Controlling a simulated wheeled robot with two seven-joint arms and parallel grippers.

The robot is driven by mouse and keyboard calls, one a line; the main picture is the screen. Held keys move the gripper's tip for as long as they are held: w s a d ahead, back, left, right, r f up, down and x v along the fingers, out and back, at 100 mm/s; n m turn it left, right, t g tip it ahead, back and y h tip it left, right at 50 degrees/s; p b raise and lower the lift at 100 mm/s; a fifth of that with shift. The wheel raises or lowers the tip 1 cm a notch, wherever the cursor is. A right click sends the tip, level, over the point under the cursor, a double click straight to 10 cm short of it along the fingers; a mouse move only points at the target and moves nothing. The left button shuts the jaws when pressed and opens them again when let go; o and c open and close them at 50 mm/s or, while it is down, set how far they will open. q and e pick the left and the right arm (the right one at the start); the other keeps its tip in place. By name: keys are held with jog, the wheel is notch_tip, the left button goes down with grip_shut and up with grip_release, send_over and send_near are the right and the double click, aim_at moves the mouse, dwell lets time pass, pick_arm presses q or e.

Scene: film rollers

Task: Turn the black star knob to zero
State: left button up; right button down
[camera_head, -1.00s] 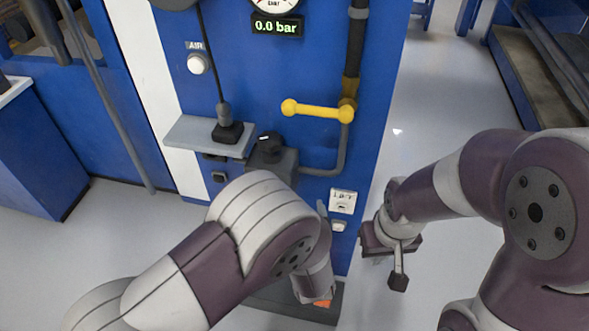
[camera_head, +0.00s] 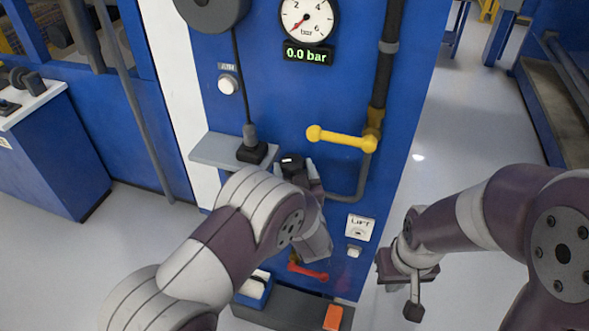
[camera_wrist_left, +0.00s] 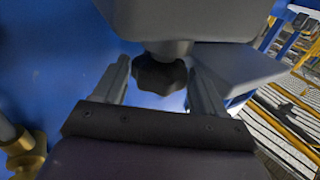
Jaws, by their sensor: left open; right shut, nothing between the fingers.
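The black star knob (camera_wrist_left: 160,75) hangs under a grey housing in the left wrist view. My left gripper (camera_wrist_left: 160,90) is open, with one finger on each side of the knob and visible gaps between fingers and knob. In the head view my left gripper (camera_head: 299,168) is raised at the regulator on the blue panel, and its fingers partly hide that unit; a black top with a white mark (camera_head: 291,161) shows between them. The gauge (camera_head: 308,18) has a red needle, and the display (camera_head: 308,54) reads 0.0 bar. My right gripper (camera_head: 411,285) is shut and empty, right of the panel.
A yellow lever handle (camera_head: 342,138) sticks out right of the regulator. A grey shelf (camera_head: 215,151) with a black block (camera_head: 252,152) is to its left. A red handle (camera_head: 308,271) and an orange block (camera_head: 333,317) are lower down. Open floor lies right of the panel.

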pick_arm(q)
jog(key=c, duration=0.8)
jog(key=shift+y, duration=0.3)
jog(key=n+y+b, duration=0.1)
jog(key=y, duration=0.1)
jog(key=n+g+y+b, duration=0.1)
jog(key=n, duration=0.1)
jog(key=shift+w+d+f+y, duration=0.15)
jog(key=shift+d+f+y, duration=0.05)
jog(key=shift+d+y, duration=0.2)
jog(key=n+g+y+b, duration=0.1)
jog(key=y, duration=0.1)
jog(key=n+g+y, duration=0.1)
jog(key=shift+w+d+n+g+y+b, duration=0.15)
jog(key=shift+n+g+y+b, duration=0.25)
jog(key=n+g+y+b, duration=0.3)
jog(key=g, duration=0.1)
jog(key=shift+w+d+f+n+y, duration=0.1)
jog(key=shift+w+d+n+y, duration=0.1)
jog(key=shift+w+n+y, duration=0.1)
jog(key=shift+r+n+g+y+b, duration=0.2)
jog(key=shift+n+g+y+b, duration=0.35)
jog(key=shift+g+b, duration=0.35)
jog(key=shift+r, duration=0.1)
